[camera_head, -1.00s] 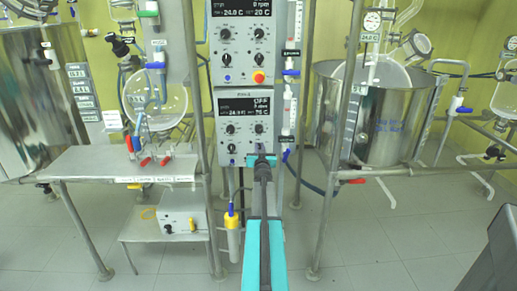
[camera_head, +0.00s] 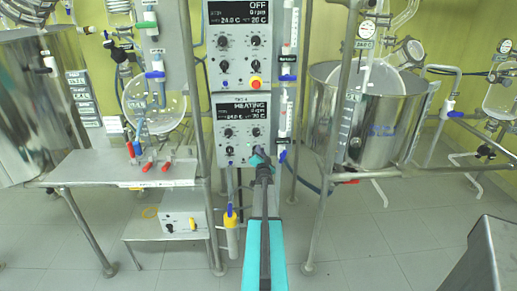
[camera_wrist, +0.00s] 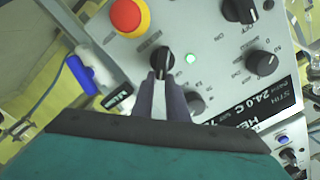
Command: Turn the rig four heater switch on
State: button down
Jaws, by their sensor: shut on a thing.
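The lower grey control box (camera_head: 222,113) in the head view has a small label above its display that seems to end in 4. Its display (camera_head: 243,109) reads HEATING. In the wrist view a black switch knob (camera_wrist: 163,59) sits on the panel between the fingertips of my gripper (camera_wrist: 162,80), which is shut on it. A green lamp (camera_wrist: 190,58) is lit beside the knob. In the head view my gripper (camera_head: 259,156) is at the box's lower right corner and hides the knob there.
A red stop button (camera_wrist: 128,16) with a yellow ring is close to the knob in the wrist view. Another control box (camera_head: 240,45) is above, its display reading OFF. A metal bench (camera_head: 120,172) stands left, a steel vessel (camera_head: 400,112) right. Posts flank the boxes.

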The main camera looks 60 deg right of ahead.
jog(key=shift+s+d+f+m+p, duration=0.15)
jog(key=shift+m+p, duration=0.15)
jog(key=shift+m, duration=0.5)
jog(key=shift+s+d+m+p, duration=0.1)
jog(key=shift+m+p, duration=0.15)
jog(key=shift+m, duration=0.55)
jog(key=c, duration=1.7)
grip_release()
jog(key=shift+f, duration=0.1)
jog(key=shift+c, duration=0.2)
jog(key=shift+w, duration=0.1)
jog(key=shift+a, duration=0.15)
jog(key=b+v, duration=0.2)
jog(key=v, duration=1.1)
jog(key=shift+s+a, duration=0.25)
